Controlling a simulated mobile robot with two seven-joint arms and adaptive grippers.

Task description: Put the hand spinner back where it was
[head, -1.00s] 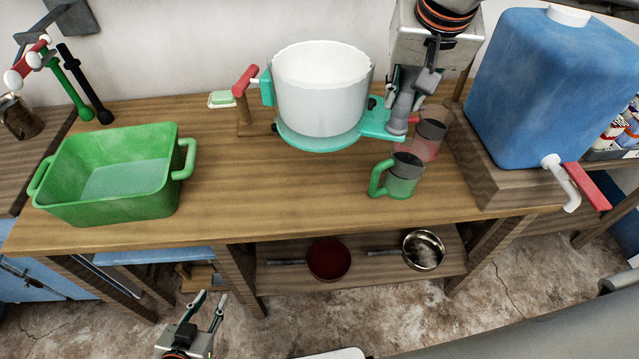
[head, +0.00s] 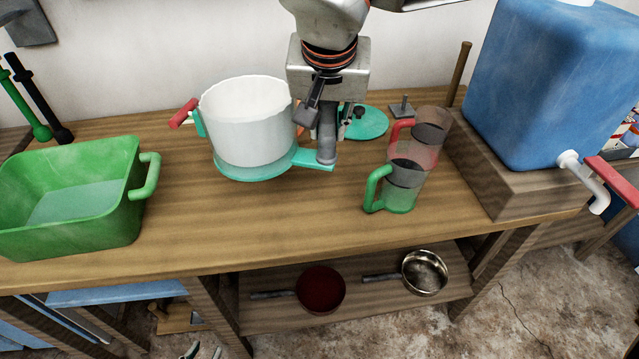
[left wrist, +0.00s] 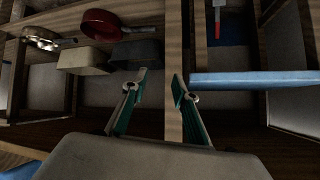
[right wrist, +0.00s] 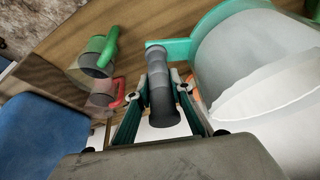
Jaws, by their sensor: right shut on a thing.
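The hand spinner is a white tub (head: 250,115) on a teal base (head: 255,168), with a red crank handle (head: 183,112) on its left side. It is at the back of the wooden counter; whether its base touches the counter I cannot tell. My right gripper (head: 326,128) is shut on the grey grip (right wrist: 160,85) at the end of the spinner's teal arm. A separate teal disc (head: 366,122) lies behind and right of the grip, partly hidden by my gripper. My left gripper (left wrist: 158,92) is open and empty, low in front of the shelf.
A green basin (head: 75,200) stands on the left. A green mug (head: 400,192) and a red mug (head: 432,130) stand right of the spinner, near a blue tank (head: 545,85). The counter's front middle is clear. Two pans (head: 320,290) (head: 425,272) lie on the shelf below.

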